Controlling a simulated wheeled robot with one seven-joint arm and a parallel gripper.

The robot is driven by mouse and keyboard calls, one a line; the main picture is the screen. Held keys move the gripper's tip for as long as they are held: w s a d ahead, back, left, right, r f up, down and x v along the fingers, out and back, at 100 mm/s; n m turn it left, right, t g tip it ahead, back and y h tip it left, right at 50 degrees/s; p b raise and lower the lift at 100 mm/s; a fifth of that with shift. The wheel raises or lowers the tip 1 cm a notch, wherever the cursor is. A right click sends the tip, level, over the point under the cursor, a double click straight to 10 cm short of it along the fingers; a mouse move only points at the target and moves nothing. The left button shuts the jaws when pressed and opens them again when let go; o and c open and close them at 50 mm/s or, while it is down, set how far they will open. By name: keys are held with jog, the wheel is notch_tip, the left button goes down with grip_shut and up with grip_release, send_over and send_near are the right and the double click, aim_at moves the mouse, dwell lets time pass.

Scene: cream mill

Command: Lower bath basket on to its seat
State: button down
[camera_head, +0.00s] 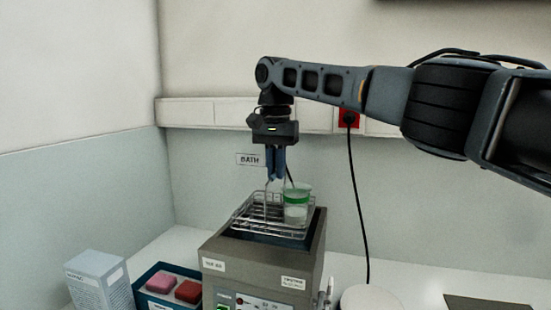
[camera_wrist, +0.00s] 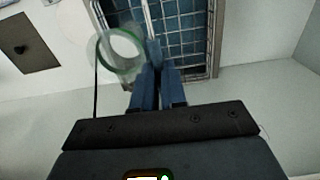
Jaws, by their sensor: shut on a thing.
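The bath basket (camera_head: 252,224) is a wire basket with a tall handle, at the mouth of the grey bath (camera_head: 240,258) in the head view. Its wire grid also shows in the wrist view (camera_wrist: 185,30). A clear beaker (camera_head: 296,205) with a green band stands in the basket, to the right of the handle; it shows as a ring in the wrist view (camera_wrist: 120,50). My gripper (camera_head: 276,178) points down and is shut on the basket's handle. The basket's rim shows above the bath's rim; whether it touches its seat I cannot tell.
A blue tray (camera_head: 150,298) with pink and red blocks and a white-blue box (camera_head: 98,281) stand left of the bath. A round white thing (camera_head: 370,299) and a dark flat plate (camera_head: 487,303) lie to the right. A black cable (camera_head: 357,210) hangs from a red socket behind.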

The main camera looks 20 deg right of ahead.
aim_at(275, 216)
jog(key=shift+f+b, duration=0.5)
jog(key=shift+f, duration=5.65)
jog(key=shift+s+a+p, duration=0.1)
jog(key=shift+p, duration=0.55)
jog(key=shift+f, duration=0.5)
jog(key=c, duration=0.6)
grip_release()
jog(key=shift+r, duration=1.5)
